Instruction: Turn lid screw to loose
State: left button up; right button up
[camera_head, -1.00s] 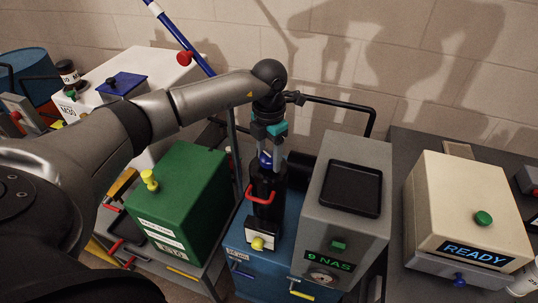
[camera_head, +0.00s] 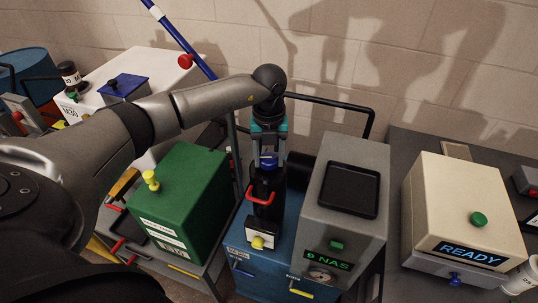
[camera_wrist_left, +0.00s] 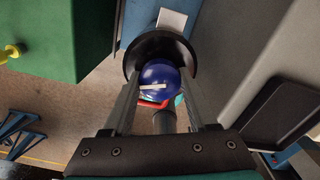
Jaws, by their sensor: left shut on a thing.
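The lid screw is a blue round knob (camera_head: 267,160) with a white mark, on top of a black cylinder (camera_head: 266,192) with a red handle. My left gripper (camera_head: 268,158) comes down from above and is shut on the blue knob. In the left wrist view the knob (camera_wrist_left: 159,80) sits between the two grey fingers (camera_wrist_left: 160,88), with the black round lid around and behind it. My right gripper is in neither view.
The black cylinder stands on a blue cabinet (camera_head: 246,262). A green box (camera_head: 183,195) is close on the left and a grey box marked "9 NAS" (camera_head: 316,228) close on the right. A black bent pipe (camera_head: 340,106) runs behind. A cream "READY" box (camera_head: 462,200) stands farther right.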

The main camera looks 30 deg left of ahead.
aim_at(269, 157)
pick_arm(q)
jog(key=shift+n, duration=0.9)
jog(key=o, duration=1.4)
jog(key=shift+c, duration=0.2)
notch_tip(269, 157, up, 15)
jog(key=b, duration=0.1)
jog(key=shift+r, duration=0.15)
